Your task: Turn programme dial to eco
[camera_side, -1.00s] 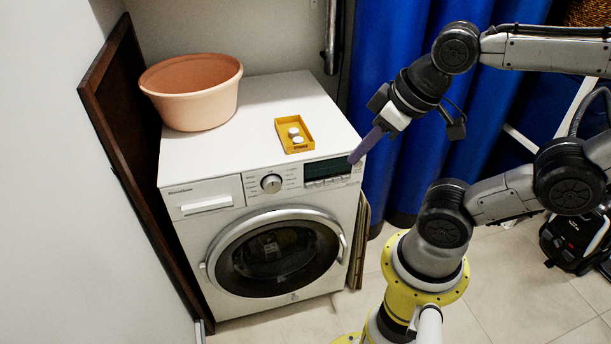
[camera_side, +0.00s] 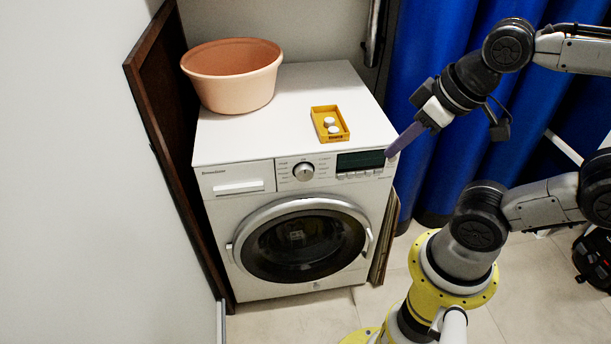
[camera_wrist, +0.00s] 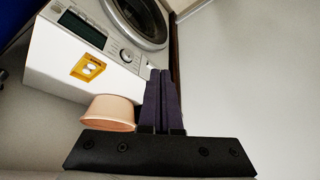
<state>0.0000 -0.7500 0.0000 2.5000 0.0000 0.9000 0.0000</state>
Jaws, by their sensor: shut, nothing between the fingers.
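The programme dial (camera_side: 303,171) is a round silver knob on the front panel of the white washing machine (camera_side: 238,139), left of the dark display (camera_side: 360,160). Its pointer direction is too small to read. The dial also shows small in the wrist view (camera_wrist: 126,55). My gripper (camera_side: 389,154) has long purple fingers, shut and empty. In the side view its tips are near the right end of the control panel, to the right of the display and apart from the dial; I cannot tell if they touch the machine. The fingers (camera_wrist: 161,75) also show in the wrist view.
On the machine's top stand a peach tub (camera_side: 232,80) at the back left and a yellow tray (camera_side: 343,137) with white tablets near the front. A dark wooden panel (camera_side: 165,110) stands at the left, a blue curtain (camera_side: 425,60) at the right. The round door (camera_side: 300,245) is closed.

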